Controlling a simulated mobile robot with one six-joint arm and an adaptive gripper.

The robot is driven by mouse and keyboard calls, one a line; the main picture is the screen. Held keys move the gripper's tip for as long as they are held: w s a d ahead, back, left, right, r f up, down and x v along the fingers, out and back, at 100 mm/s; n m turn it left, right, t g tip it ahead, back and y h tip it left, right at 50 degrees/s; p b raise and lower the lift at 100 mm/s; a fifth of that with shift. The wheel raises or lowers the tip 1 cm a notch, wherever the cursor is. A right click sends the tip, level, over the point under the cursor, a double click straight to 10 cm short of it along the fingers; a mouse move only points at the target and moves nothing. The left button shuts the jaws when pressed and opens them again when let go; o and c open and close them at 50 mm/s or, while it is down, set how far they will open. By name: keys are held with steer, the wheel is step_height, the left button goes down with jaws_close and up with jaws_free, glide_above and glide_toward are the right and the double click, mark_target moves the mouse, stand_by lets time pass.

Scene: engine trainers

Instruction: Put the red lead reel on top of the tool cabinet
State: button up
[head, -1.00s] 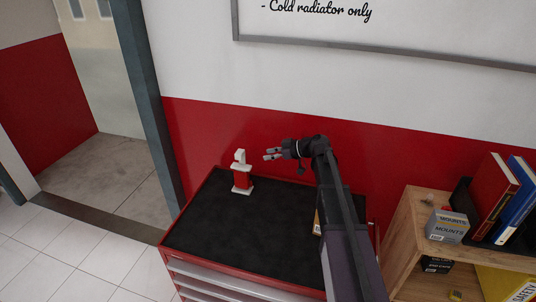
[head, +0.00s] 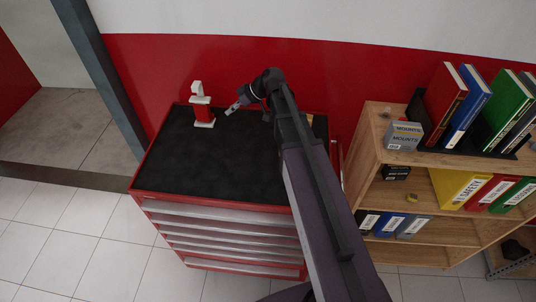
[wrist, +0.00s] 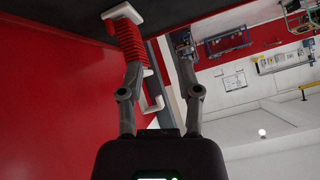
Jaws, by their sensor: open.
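The red lead reel (head: 203,112) has a red middle, white end plates and a white handle on top. It stands upright on the black top of the red tool cabinet (head: 205,170), near its back left corner. My gripper (head: 231,110) is just right of the reel, open and empty, with a small gap seen in the head view. In the wrist view, which looks upside down, the reel (wrist: 132,42) shows beside and partly behind the left finger of my gripper (wrist: 163,52). Whether that finger touches it I cannot tell.
A wooden shelf (head: 370,150) with binders and a grey mounts box (head: 403,135) stands right of the cabinet. A red and white wall (head: 330,70) is close behind. The front and middle of the cabinet top are clear. My arm hides its right side.

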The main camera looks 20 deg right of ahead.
steer(key=s+f+m+h, duration=0.1)
steer(key=s, duration=0.2)
steer(key=s+d+f+m+g+h, duration=0.1)
steer(key=s+f+m+h, duration=0.1)
steer(key=s, duration=0.2)
steer(key=s+d+f+m+h, duration=0.1)
steer(key=s, duration=0.3)
steer(key=shift+d+f+m+g+h, duration=0.2)
steer(key=shift+f+m+g+h, duration=0.1)
steer(key=shift+f+m+g, duration=0.1)
steer(key=s+d+m+h, duration=0.1)
steer(key=s, duration=0.2)
steer(key=s+d+f+m+h, duration=0.1)
steer(key=s+d+m, duration=0.1)
steer(key=s+d+m+g+h, duration=0.1)
steer(key=s+m+h, duration=0.1)
steer(key=s, duration=0.1)
steer(key=shift+s+d+f, duration=0.25)
steer(key=shift+s+d, duration=0.05)
steer(key=shift+s, duration=0.05)
steer(key=shift+s+d+h, duration=0.25)
steer(key=shift+d+h, duration=0.05)
steer(key=shift+d, duration=0.05)
steer(key=shift+f, duration=0.3)
steer(key=shift+r, duration=0.1)
